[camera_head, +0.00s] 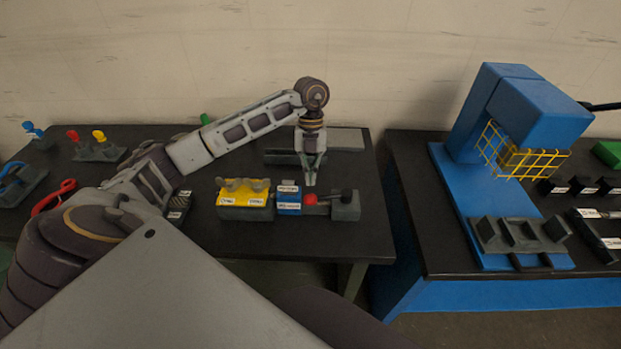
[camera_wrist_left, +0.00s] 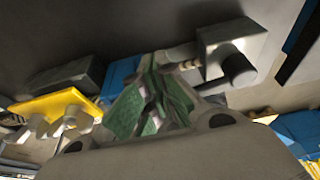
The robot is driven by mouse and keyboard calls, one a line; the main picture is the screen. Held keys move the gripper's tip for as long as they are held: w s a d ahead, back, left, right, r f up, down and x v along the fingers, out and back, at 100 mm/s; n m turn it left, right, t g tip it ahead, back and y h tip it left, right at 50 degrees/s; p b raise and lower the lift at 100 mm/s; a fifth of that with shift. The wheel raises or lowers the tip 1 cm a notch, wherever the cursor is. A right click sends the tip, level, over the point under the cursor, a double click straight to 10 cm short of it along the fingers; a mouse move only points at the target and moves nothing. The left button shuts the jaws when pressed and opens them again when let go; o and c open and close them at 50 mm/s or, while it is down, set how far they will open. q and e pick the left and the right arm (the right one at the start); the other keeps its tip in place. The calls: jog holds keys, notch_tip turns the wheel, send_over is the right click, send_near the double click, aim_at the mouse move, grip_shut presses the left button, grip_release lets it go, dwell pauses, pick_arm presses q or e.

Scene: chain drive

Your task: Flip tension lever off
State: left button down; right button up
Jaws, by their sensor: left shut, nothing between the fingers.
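My left gripper (camera_head: 310,183) comes down from above and is shut and empty. Its tips are just above a small fixture with a blue labelled block (camera_head: 288,199), a red piece (camera_head: 310,199) and a grey block (camera_head: 346,209) with a black knob (camera_head: 347,195). I cannot tell which part is the tension lever, or whether the tips touch the fixture. In the left wrist view, the green-padded fingers (camera_wrist_left: 152,105) are together, with the grey block (camera_wrist_left: 232,40) and its dark cylinder to the right and part of the blue block (camera_wrist_left: 121,76) to the left. My right gripper is not in view.
A yellow fixture (camera_head: 245,200) with knobs stands left of the blue block. Behind the gripper lies a grey tray (camera_head: 282,157). Red-handled (camera_head: 52,196) and blue-handled tools lie at the left. A second table with a blue press (camera_head: 527,110) stands right, across a gap.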

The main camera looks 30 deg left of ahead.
pick_arm(q)
jog(key=shift+s+d+f, duration=0.15)
jog(key=shift+s+d, duration=0.3)
jog(key=shift+s, duration=0.35)
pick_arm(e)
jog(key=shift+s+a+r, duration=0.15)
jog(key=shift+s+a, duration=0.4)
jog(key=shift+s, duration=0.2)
pick_arm(q)
jog(key=shift+d, duration=0.1)
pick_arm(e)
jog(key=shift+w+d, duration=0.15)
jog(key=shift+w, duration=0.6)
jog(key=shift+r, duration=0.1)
pick_arm(q)
jog(key=shift+s+n, duration=0.2)
jog(key=shift+n, duration=0.2)
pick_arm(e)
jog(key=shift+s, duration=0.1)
